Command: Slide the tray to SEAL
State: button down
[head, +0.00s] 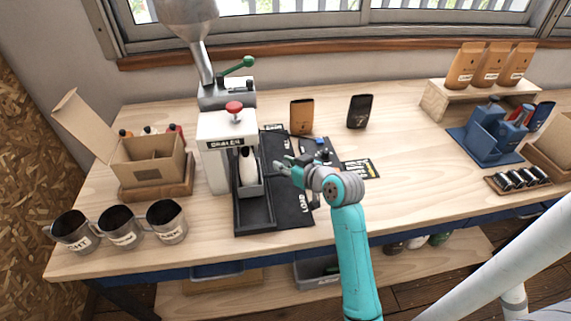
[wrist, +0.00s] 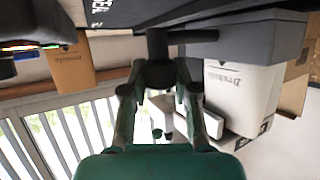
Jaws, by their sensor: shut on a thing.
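The tray (head: 253,191) is a small dark grey box in a dark channel under the white sealer (head: 222,150) with a red knob. A white bag (head: 248,166) stands upright in the tray. In the wrist view, the grey tray (wrist: 265,38) and the pale labelled bag (wrist: 240,92) are at right, seen upside down. My gripper (head: 284,169) is right of the tray, its fingers (wrist: 156,82) shut on a black knob (wrist: 157,44) whose bar runs to the tray. I cannot make out a SEAL mark.
Three metal cups (head: 122,228) and an open cardboard box (head: 150,165) stand at left. A brown pouch (head: 302,117) and a black pouch (head: 360,111) stand behind the mat. A blue holder (head: 485,138) is at right. The bench between is mostly clear.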

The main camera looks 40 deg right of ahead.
jog(key=shift+w+d, duration=0.6)
jog(key=shift+w, duration=0.3)
jog(key=shift+w+d, duration=0.6)
jog(key=shift+w, duration=0.3)
jog(key=c, duration=0.9)
grip_release()
jog(key=shift+o, duration=0.2)
jog(key=shift+s, duration=0.15)
jog(key=v, duration=1.1)
jog(key=shift+s, duration=0.35)
jog(key=shift+r, duration=0.15)
